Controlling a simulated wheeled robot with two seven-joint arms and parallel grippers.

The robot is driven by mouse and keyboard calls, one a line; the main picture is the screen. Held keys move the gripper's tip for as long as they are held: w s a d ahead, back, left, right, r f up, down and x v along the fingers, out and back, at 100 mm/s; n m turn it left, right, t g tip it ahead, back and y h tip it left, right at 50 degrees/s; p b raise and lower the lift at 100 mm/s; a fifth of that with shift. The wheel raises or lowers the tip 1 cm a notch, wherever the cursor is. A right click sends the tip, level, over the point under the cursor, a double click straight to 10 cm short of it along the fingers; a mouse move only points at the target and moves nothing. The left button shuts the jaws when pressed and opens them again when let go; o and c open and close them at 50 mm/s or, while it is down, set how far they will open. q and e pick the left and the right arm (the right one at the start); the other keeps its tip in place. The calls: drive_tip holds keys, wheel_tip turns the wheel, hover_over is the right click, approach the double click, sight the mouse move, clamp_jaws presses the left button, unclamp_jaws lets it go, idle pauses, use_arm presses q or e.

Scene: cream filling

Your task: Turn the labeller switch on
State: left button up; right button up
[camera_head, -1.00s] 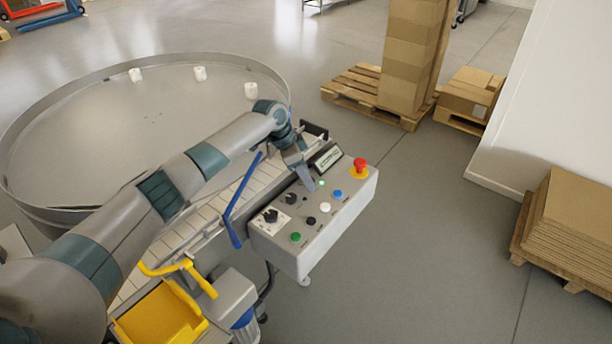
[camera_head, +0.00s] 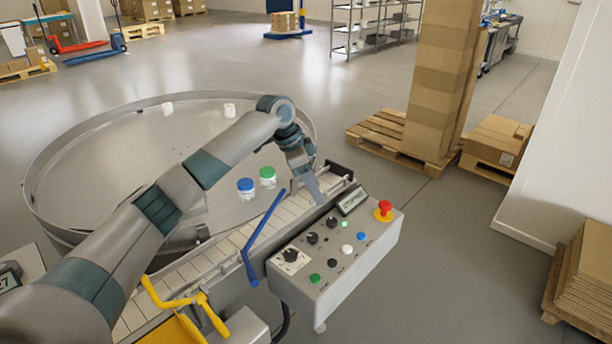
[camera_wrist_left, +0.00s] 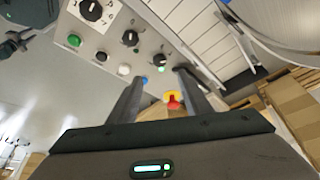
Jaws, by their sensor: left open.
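The grey control box (camera_head: 338,272) carries a row of black rotary knobs: a large one on a white plate (camera_head: 290,256), a middle one (camera_head: 312,238) and a far one (camera_head: 332,222). I cannot read which is the labeller's. In the left wrist view the large knob (camera_wrist_left: 92,11), middle knob (camera_wrist_left: 130,38) and far knob (camera_wrist_left: 158,60) show at the top. My left gripper (camera_head: 319,196) is open and empty, beyond the far knob and left of the display. Its fingers (camera_wrist_left: 160,82) appear apart from the knobs. My right gripper is out of view.
Green (camera_head: 315,279), white (camera_head: 347,249) and blue (camera_head: 361,236) buttons and a red emergency stop (camera_head: 383,209) share the panel. A display (camera_head: 352,200) and blue lever (camera_head: 262,235) stand close by. Jars with blue (camera_head: 245,188) and green (camera_head: 267,176) lids are beyond the conveyor.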

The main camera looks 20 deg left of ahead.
use_arm(q)
drive_tip(key=b+v, duration=0.1)
drive_tip(key=v, duration=0.4)
drive_tip(key=shift+s+a+r, duration=0.1)
drive_tip(key=shift+r, duration=0.3)
